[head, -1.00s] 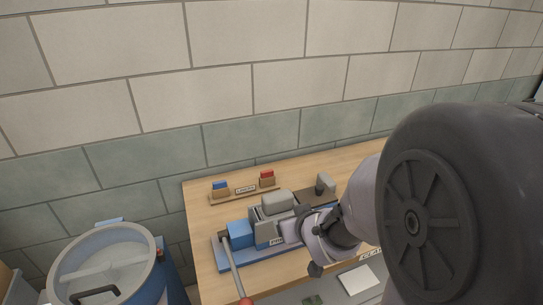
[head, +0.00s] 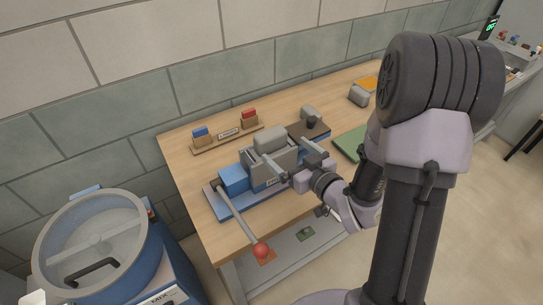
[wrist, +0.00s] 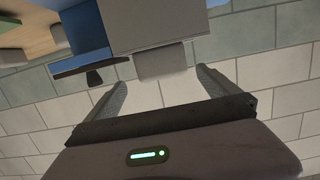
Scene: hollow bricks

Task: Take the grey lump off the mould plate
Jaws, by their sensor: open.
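A dark flat plate (head: 296,130) with a black knob (head: 312,122) lies at the right end of the blue press base; I take it for the mould plate. A grey lump (head: 308,111) shows at its back edge; I cannot tell whether it rests on the plate or behind it. My gripper (head: 296,164) is open and empty in front of the grey press (head: 268,163), left of and nearer than the plate. In the wrist view, the press's rounded grey top block (wrist: 165,62) shows beyond and between the open fingers (wrist: 162,88).
A red-knobbed lever (head: 240,222) sticks out at the front left. A green mat (head: 350,143) and another grey block (head: 359,96) lie further right. A rack with blue and red pieces (head: 228,138) stands behind. A blue mixer drum (head: 100,250) is at left.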

